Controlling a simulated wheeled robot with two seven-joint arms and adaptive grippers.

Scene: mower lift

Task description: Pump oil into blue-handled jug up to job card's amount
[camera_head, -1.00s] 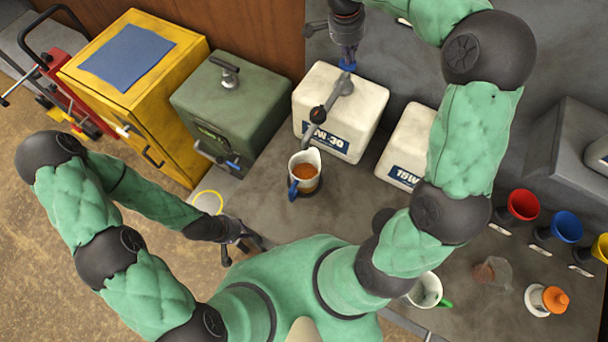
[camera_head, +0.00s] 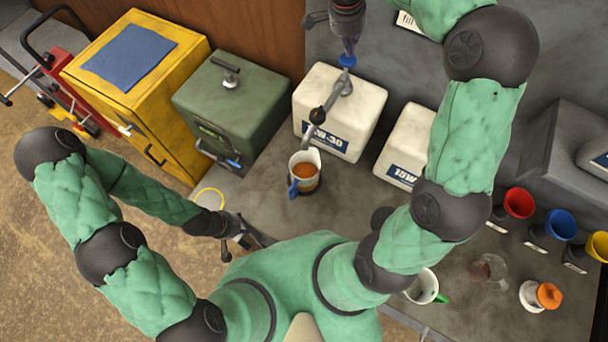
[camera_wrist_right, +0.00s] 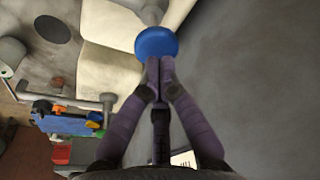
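The blue-handled jug (camera_head: 306,184) stands upright on the bench under the spout of the white 5W-30 container (camera_head: 362,105). Amber oil (camera_head: 304,171) shows inside it; I cannot read its level marks. The pump's blue knob (camera_head: 347,60) is above that container and also shows in the right wrist view (camera_wrist_right: 156,42). My right gripper (camera_head: 348,50) is above the knob, its fingers together with the tips at the knob, not around it. My left gripper (camera_head: 243,242) is low beside the bench's front edge, fingers apart and empty. A card reading "fill" (camera_head: 405,20) is mostly hidden by my right arm.
A white 15W container (camera_head: 402,150) is partly behind my right arm. A green-handled jug (camera_head: 424,288), a clear vessel (camera_head: 490,270) and an orange-topped item (camera_head: 548,296) stand at right, near coloured funnels (camera_head: 519,203). A green box (camera_head: 232,110) and yellow cabinet (camera_head: 135,75) are at left.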

